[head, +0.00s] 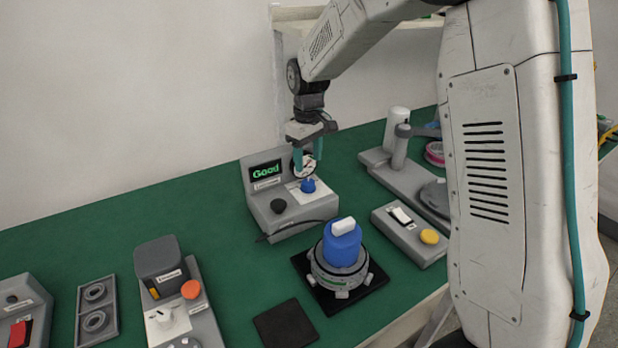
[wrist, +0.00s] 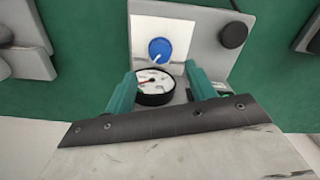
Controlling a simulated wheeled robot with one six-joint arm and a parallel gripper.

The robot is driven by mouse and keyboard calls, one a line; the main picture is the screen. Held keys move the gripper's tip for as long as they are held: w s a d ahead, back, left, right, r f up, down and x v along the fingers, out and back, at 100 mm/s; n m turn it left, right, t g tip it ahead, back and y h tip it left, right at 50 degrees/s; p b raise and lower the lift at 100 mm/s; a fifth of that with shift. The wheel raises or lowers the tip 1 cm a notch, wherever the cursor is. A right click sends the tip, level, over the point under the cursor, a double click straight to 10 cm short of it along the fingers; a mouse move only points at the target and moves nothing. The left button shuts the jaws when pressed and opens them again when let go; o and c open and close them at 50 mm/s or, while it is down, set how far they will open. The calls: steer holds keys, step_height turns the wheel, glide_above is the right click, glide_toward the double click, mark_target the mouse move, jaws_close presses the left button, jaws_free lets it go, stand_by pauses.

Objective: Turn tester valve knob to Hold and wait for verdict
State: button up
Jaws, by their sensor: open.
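The grey tester (head: 290,215) stands on the green bench and its screen (head: 265,171) reads "Good" in green. Its blue valve knob (head: 308,185) sits on a white plate; in the wrist view the knob (wrist: 160,50) has a white pointer line slanting to the lower left. The plate's labels are too small to read. A round gauge (wrist: 154,86) with a red needle shows below the knob in the wrist view. My gripper (head: 308,170) is open and empty, pointing down over the tester's gauge and knob side. In the wrist view its teal fingertips (wrist: 158,80) stand apart on both sides of the gauge.
A black knob (head: 278,206) and a dark cable are on the tester's front left. A blue-topped hub with a white cap (head: 343,227) stands on a black mat in front. A switch box with a yellow button (head: 429,236) is at right. Green bench is clear left of the tester.

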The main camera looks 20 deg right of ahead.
mark_target(309, 181)
step_height(309, 181, down, 7)
steer(key=shift+r, duration=0.1)
stand_by(0.3)
